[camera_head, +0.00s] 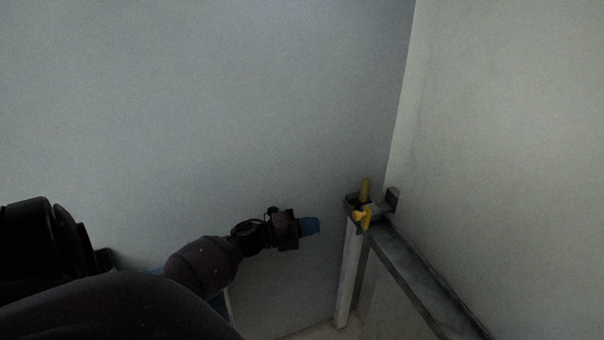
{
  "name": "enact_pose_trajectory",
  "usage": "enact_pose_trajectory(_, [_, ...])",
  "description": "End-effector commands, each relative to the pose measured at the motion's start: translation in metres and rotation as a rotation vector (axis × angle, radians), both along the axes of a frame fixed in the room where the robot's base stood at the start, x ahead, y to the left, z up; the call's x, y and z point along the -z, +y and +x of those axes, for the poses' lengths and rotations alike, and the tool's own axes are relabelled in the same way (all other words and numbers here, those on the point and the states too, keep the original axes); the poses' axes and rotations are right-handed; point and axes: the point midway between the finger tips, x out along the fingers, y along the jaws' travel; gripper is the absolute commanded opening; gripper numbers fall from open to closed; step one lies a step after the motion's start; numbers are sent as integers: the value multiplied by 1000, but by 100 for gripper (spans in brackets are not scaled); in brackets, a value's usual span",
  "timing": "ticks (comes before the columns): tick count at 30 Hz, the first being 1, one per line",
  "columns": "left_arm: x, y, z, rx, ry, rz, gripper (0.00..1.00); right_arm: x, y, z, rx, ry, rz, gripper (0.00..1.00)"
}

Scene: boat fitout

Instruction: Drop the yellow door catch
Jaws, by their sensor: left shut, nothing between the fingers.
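The yellow door catch (362,217) shows at the top corner of a grey metal frame, right of centre, where two walls meet. A second yellow piece (365,188) stands upright just behind it; I cannot tell whether the two are one part. My left gripper (312,226), with blue fingertips, comes in from the left and points right toward the catch. It is shut and empty, with a gap between its tips and the catch. My right gripper is not in view.
The grey metal frame has an upright post (346,275) and a rail (425,277) running to the lower right. A grey-blue wall (220,110) stands behind, and a paler wall (510,120) closes the right side. The space above my left gripper looks clear.

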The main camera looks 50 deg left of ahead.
Motion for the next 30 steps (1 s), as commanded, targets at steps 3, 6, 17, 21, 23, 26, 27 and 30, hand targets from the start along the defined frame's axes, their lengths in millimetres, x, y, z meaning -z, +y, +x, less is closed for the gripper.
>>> enact_pose_trajectory(3, [-2, -12, 20, 1, -1, -2, 0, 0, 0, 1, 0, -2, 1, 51])
enact_pose_trajectory(6, [-2, -20, 35, 1, -2, -3, 0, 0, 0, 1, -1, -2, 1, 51])
enact_pose_trajectory(17, [-4, -42, 74, 0, 0, -2, 0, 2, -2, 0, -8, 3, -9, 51])
enact_pose_trajectory(21, [-4, -45, 78, 0, 2, -1, 0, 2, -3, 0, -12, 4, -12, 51])
enact_pose_trajectory(23, [-4, -45, 79, 0, 2, -1, 0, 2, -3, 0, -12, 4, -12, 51])
enact_pose_trajectory(26, [-4, -45, 79, 0, 2, -1, 0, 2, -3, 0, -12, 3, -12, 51])
enact_pose_trajectory(27, [-4, -45, 79, 0, 2, -1, 0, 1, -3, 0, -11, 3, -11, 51])
enact_pose_trajectory(30, [-4, -45, 79, 0, 1, -2, 0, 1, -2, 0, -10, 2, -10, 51])
